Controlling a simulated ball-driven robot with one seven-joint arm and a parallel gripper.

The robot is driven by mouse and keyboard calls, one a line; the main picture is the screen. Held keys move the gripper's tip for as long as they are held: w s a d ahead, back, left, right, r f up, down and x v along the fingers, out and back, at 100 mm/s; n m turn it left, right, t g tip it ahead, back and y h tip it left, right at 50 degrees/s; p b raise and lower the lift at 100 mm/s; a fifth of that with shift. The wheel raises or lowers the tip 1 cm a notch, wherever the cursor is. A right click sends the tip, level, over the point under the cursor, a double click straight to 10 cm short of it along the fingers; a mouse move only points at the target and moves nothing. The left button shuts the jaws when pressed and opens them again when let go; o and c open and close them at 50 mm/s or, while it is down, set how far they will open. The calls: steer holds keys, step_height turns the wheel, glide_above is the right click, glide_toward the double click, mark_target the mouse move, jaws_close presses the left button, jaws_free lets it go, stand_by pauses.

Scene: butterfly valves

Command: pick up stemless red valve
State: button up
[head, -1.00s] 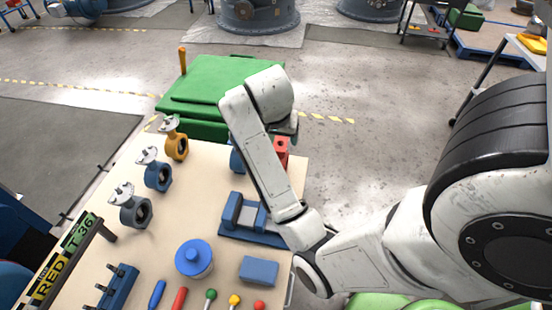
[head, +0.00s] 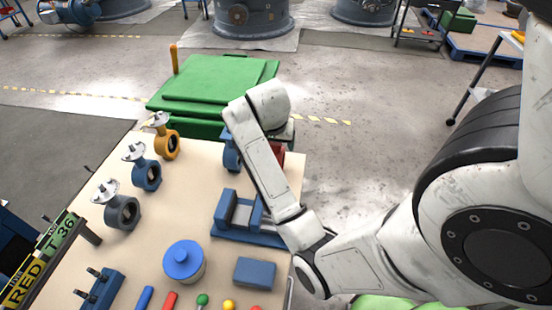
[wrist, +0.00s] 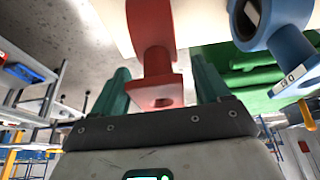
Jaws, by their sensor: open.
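The red valve (wrist: 150,28) shows in the wrist view as a ring body with a short neck and a square flange (wrist: 156,92) with a hole; no stem shows on it. My gripper (wrist: 161,68) has its two teal fingers apart, one on each side of the neck and flange. They look clear of the red metal, and the jaws are open. In the head view only a small part of the red valve (head: 279,149) shows at the table's far right edge. My arm hides the rest of it and the gripper there.
A blue valve (wrist: 270,25) stands close beside the red one; it also shows in the head view (head: 231,153). Several stemmed valves line the left of the table (head: 190,190). A blue vise (head: 237,215) sits nearer. A green bin (head: 215,85) stands beyond the table.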

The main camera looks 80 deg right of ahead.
steer(key=shift+f, duration=0.1)
jaws_close()
stand_by(0.7)
stand_by(0.3)
